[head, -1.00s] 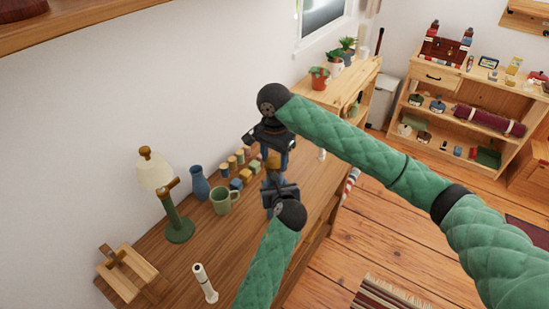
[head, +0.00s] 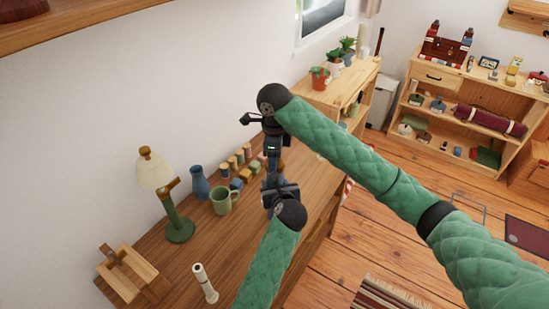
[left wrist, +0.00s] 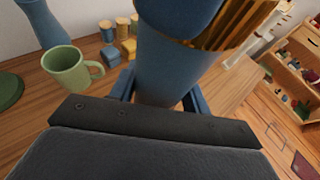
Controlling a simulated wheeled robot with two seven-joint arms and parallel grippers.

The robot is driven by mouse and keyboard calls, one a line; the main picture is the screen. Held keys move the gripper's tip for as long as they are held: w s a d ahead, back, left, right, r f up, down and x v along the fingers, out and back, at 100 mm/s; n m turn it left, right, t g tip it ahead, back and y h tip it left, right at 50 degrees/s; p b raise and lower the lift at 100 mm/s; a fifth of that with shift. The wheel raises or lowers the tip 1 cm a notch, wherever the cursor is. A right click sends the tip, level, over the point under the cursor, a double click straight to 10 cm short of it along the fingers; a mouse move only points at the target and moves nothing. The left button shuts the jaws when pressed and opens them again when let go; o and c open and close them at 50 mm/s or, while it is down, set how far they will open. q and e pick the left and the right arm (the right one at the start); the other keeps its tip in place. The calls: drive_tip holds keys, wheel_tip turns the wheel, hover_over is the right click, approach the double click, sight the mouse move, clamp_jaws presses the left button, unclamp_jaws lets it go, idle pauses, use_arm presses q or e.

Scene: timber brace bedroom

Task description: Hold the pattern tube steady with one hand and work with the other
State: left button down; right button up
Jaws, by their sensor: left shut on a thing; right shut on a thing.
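The pattern tube (left wrist: 170,72) is a blue cylinder, upright in the left wrist view, with a darker rim. My left gripper (head: 274,184) is shut around its body above the workbench; its blue fingers show on both sides of the tube. A wider blue cap-like piece (left wrist: 180,14) sits at the tube's top end, cut off by the frame. Brown ribbed material (left wrist: 238,22) shows to its right. My right gripper (head: 272,152) is shut, just above the left one, apparently on the blue top piece. Its fingertips are largely hidden in the head view.
On the wooden workbench (head: 240,237) stand a green mug (head: 224,201), a blue vase (head: 200,184), a lamp (head: 178,222), several small spools and blocks, a white bottle-like piece (head: 205,283) and a wooden frame (head: 127,272). Shelves (head: 462,120) stand at the far right.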

drive_tip(key=shift+r, duration=0.1)
drive_tip(key=o, duration=0.9)
drive_tip(key=shift+o, duration=0.2)
drive_tip(key=shift+r, duration=2.2)
drive_tip(key=shift+c, duration=0.4)
